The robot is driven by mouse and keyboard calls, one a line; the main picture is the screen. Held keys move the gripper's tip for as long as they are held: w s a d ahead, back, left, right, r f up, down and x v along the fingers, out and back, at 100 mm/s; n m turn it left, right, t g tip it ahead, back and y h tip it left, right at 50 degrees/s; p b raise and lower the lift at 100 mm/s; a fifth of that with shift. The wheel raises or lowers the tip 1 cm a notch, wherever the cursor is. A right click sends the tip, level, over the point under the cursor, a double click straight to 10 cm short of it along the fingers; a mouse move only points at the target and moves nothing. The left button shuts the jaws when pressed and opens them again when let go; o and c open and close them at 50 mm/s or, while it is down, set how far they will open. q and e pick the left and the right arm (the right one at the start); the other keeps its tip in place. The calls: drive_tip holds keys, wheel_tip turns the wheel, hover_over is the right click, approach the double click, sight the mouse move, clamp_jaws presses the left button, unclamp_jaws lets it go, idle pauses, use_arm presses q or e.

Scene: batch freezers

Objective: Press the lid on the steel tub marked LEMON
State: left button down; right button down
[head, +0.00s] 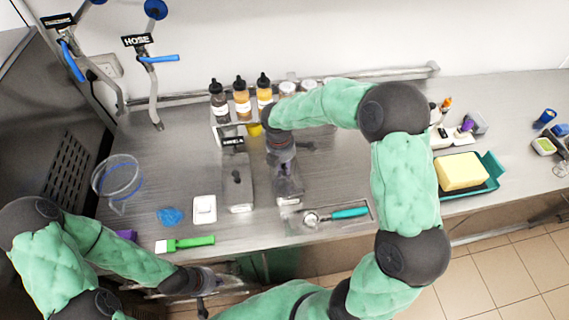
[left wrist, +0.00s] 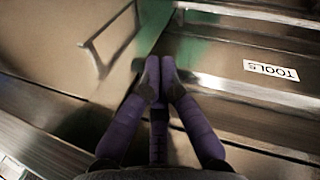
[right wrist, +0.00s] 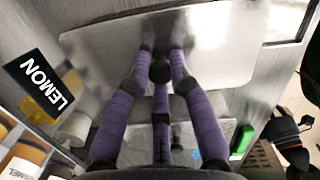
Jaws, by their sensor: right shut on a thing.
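My right gripper (head: 283,160) is over the right of two narrow steel tubs at the counter's middle. In the right wrist view my right gripper (right wrist: 162,50) is shut on the steel lid (right wrist: 220,45), a long shiny plate, apparently by its knob; the fingers hide the grip. The lid (head: 289,190) covers the tub's top, and I cannot tell whether it sits fully down. A black LEMON label (right wrist: 40,84) stands beside it. My left gripper (head: 202,303) is low at the counter's front; in the left wrist view (left wrist: 159,68) its fingertips are together, with nothing visible between them.
Another steel tub (head: 239,185) stands just left. Sauce bottles (head: 241,98) line the back. An ice-cream scoop (head: 345,213) lies right, a green-handled brush (head: 190,243) and white scale (head: 204,209) left. A yellow sponge (head: 461,171) lies further right. A TOOLS label (left wrist: 271,70) is near my left gripper.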

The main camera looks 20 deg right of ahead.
idle(0.7)
drive_tip(key=shift+f, duration=0.1)
drive_tip(key=c, duration=0.6)
unclamp_jaws()
drive_tip(key=shift+o, duration=0.2)
drive_tip(key=shift+r, duration=0.2)
drive_tip(key=shift+r+p, duration=3.1)
drive_tip(key=shift+r, duration=0.3)
clamp_jaws()
